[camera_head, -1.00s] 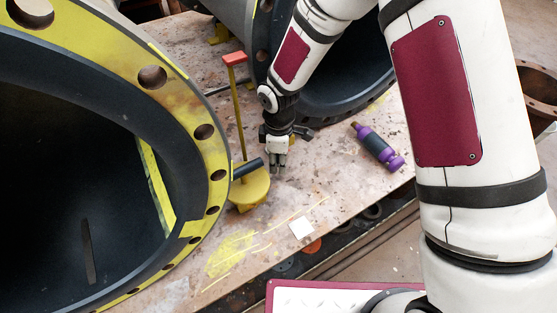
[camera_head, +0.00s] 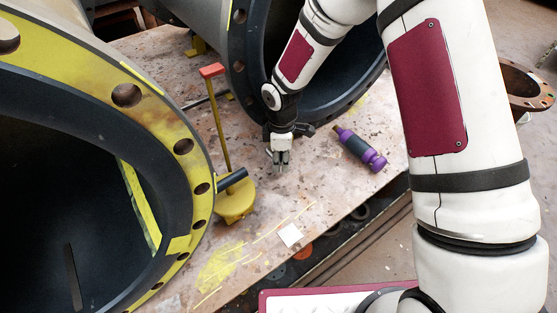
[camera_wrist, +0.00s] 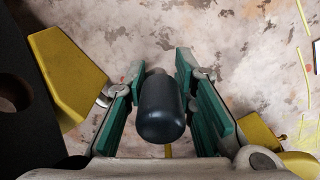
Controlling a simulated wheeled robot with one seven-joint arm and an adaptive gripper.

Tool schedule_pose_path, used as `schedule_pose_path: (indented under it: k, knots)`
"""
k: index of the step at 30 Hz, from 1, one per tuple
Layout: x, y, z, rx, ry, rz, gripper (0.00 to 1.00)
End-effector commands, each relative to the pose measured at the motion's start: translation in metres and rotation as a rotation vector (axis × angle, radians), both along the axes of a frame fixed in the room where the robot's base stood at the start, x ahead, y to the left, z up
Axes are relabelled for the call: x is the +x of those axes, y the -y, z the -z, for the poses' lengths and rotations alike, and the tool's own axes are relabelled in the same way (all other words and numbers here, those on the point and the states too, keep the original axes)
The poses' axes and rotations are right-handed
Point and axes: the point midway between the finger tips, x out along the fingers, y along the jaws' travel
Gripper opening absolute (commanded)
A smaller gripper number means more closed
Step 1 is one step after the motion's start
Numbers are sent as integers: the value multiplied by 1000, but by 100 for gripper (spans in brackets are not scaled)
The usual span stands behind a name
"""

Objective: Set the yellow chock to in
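A yellow chock-like piece with a round base (camera_head: 235,203) sits on the bench beside the left pipe's flange. A dark cylindrical handle (camera_head: 231,180) shows just above it. My gripper (camera_head: 279,168) is right of the handle and points down, apart from it in the head view. In the wrist view my gripper (camera_wrist: 163,70) has its teal fingers apart, with a dark rounded cylinder (camera_wrist: 162,110) in the space between them. I cannot tell whether they touch it. A yellow block (camera_wrist: 68,75) shows at left and yellow parts (camera_wrist: 262,143) at lower right.
A yellow rod with a red top (camera_head: 213,71) stands near the base. The left pipe (camera_head: 183,146) and rear pipe (camera_head: 240,75) flank my gripper. A purple-and-black tool (camera_head: 360,150) lies right. A white square (camera_head: 290,235) lies near the bench's front edge.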

Motion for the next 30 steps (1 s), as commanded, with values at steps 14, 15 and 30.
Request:
schedule_pose_path:
  k: [14, 15, 30]
  knots:
    - [3, 3, -5, -2, 5, 4, 44]
    - [3, 3, -9, -3, 5, 4, 44]
    - [4, 4, -100, -2, 8, 5, 44]
